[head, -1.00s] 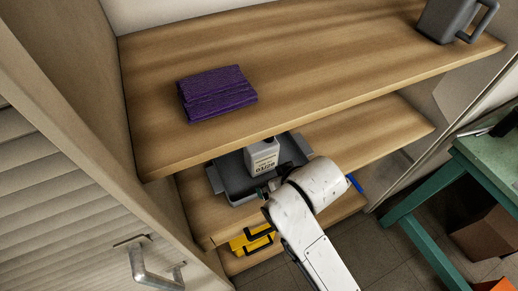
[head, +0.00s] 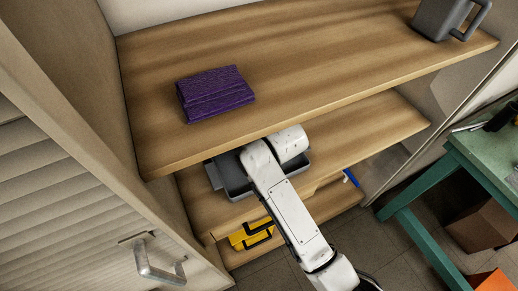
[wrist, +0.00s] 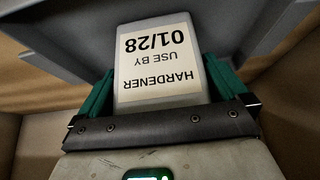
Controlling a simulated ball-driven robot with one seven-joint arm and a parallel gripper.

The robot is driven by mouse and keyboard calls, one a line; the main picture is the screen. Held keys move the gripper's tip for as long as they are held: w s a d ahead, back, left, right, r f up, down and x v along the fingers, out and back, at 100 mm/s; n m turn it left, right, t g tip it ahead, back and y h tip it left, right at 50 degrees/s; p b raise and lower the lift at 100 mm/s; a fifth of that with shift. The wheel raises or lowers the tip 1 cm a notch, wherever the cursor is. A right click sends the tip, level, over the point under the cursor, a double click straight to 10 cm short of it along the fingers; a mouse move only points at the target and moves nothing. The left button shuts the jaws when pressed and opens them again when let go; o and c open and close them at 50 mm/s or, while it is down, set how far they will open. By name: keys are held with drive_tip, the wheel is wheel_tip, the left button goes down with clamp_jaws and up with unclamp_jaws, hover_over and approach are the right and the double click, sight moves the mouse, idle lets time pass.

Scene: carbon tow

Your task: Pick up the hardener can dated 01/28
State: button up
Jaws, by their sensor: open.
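The hardener can fills the middle of the wrist view (wrist: 160,62). It is a pale grey can with a cream label that reads upside down "HARDENER USE BY 01/28". My gripper (wrist: 162,84) has its green finger pads on either side of the can, left and right, and is open around it. I cannot tell whether the pads touch the can. In the head view my arm and the upper shelf hide the can and my gripper. The dark grey tray (head: 236,180) sits on the middle shelf; its wall also shows behind the can in the wrist view (wrist: 85,30).
The upper shelf (head: 320,75) hangs above the tray and carries a folded purple cloth (head: 214,93) and a grey jug (head: 445,18). A yellow case (head: 250,234) lies below. The cabinet door (head: 60,180) stands at left, a green table (head: 480,155) at right.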

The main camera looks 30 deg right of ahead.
drive_tip(key=c, duration=0.9)
drive_tip(key=shift+r, duration=0.1)
drive_tip(key=shift+c, duration=0.7)
